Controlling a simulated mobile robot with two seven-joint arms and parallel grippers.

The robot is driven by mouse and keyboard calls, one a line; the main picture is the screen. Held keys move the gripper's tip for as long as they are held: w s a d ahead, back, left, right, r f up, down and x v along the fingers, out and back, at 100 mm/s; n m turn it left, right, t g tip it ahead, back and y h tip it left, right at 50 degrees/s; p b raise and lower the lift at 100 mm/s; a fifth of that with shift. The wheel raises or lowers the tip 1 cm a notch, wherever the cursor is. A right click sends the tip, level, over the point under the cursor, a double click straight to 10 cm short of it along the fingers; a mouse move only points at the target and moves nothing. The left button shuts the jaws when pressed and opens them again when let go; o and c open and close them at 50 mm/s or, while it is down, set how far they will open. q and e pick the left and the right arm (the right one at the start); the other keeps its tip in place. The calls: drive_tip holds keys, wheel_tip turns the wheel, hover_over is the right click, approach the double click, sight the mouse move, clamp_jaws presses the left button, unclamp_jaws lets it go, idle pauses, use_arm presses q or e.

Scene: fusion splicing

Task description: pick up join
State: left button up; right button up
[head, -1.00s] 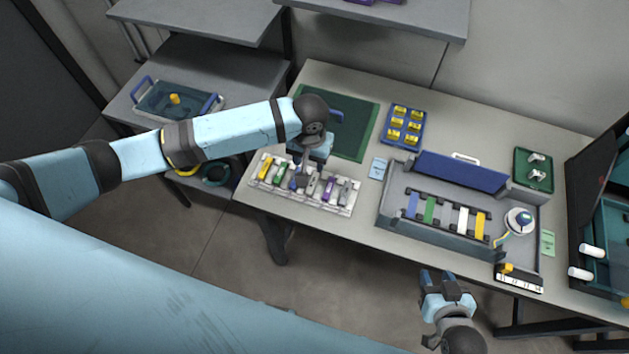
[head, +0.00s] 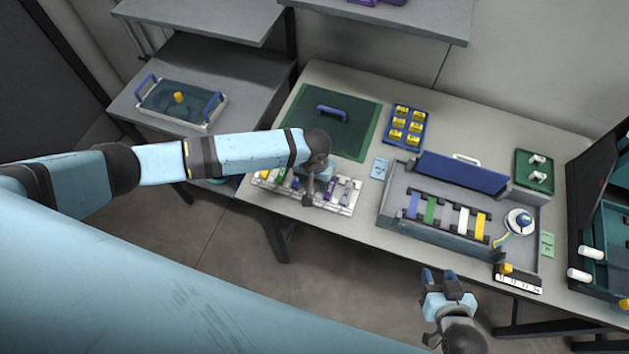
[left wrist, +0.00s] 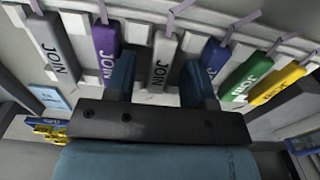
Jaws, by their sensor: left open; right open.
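Several JOIN pieces stand in a row on a white rack. My right gripper (head: 447,280) is open and empty, off the table's front edge.
A grey station (head: 393,205) holds blue, green, white and yellow strips, with a dark gap between green and white. A green mat (head: 350,125), a blue tray of yellow pieces (head: 405,125) and a green tray (head: 534,172) lie behind. A handled tray (head: 180,105) stands at left.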

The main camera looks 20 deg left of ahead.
use_arm(q)
clamp_jaws()
drive_tip(key=shift+r, duration=0.1)
